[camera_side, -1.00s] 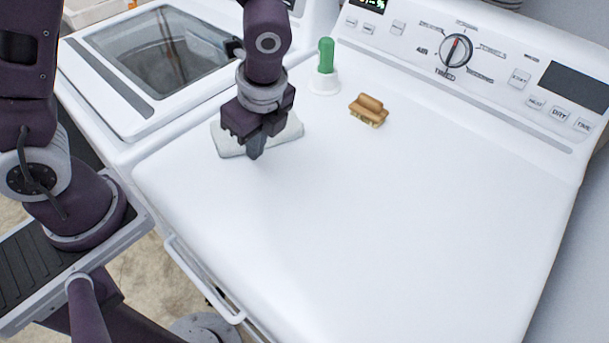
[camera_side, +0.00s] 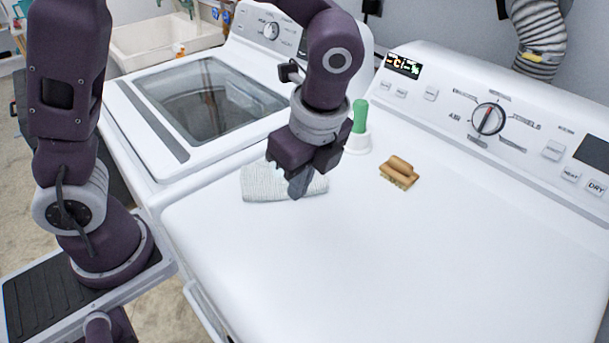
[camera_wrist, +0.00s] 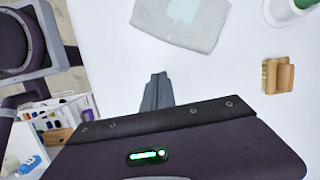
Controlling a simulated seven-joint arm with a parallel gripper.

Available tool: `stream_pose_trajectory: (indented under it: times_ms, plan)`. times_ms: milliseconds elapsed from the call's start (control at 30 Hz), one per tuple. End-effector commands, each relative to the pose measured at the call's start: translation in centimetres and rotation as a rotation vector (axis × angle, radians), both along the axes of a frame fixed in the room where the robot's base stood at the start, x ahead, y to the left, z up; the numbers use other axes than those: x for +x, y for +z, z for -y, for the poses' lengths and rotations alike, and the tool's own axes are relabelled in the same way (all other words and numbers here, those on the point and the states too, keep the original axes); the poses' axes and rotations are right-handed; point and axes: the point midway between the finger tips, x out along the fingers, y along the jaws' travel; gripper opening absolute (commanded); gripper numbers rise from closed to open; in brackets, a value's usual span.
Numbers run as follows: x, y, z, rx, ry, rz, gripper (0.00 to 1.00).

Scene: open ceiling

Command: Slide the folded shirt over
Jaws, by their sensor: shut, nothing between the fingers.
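The folded shirt (camera_side: 258,184) is a pale grey ribbed bundle lying flat on the white dryer top (camera_side: 400,270), near its left side. In the side view my gripper (camera_side: 298,192) points down in front of the shirt's right part and hides some of it. The fingers are together with nothing between them. In the wrist view the shirt (camera_wrist: 205,32) lies at the top, partly cut off, with a pale blue patch on it. The closed fingertips (camera_wrist: 157,82) point toward it, with white surface showing between. I cannot tell their height above the top.
A brown wooden brush (camera_side: 398,173) lies right of my gripper. A green-handled tool in a white holder (camera_side: 357,138) stands behind it. The dryer's control panel (camera_side: 500,125) bounds the back. A glass-lidded washer (camera_side: 205,100) adjoins at left. The dryer top's front and right are clear.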

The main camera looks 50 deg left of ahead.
Motion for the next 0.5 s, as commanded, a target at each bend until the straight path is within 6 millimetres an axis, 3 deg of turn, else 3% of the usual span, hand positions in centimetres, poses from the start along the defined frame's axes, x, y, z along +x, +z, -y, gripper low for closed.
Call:
stream_pose_trajectory:
  times_ms: [100,267,367,500]
  plan:
    - [0.1,2.0,0.5,-0.001,0.0,0.002,0.0]
    - [1.3,3.1,1.0,-0.007,0.057,-0.002,0.0]
    - [5.9,3.6,1.4,-0.021,0.261,-0.009,0.0]
    - [13.4,3.6,1.3,-0.028,0.628,-0.017,0.0]
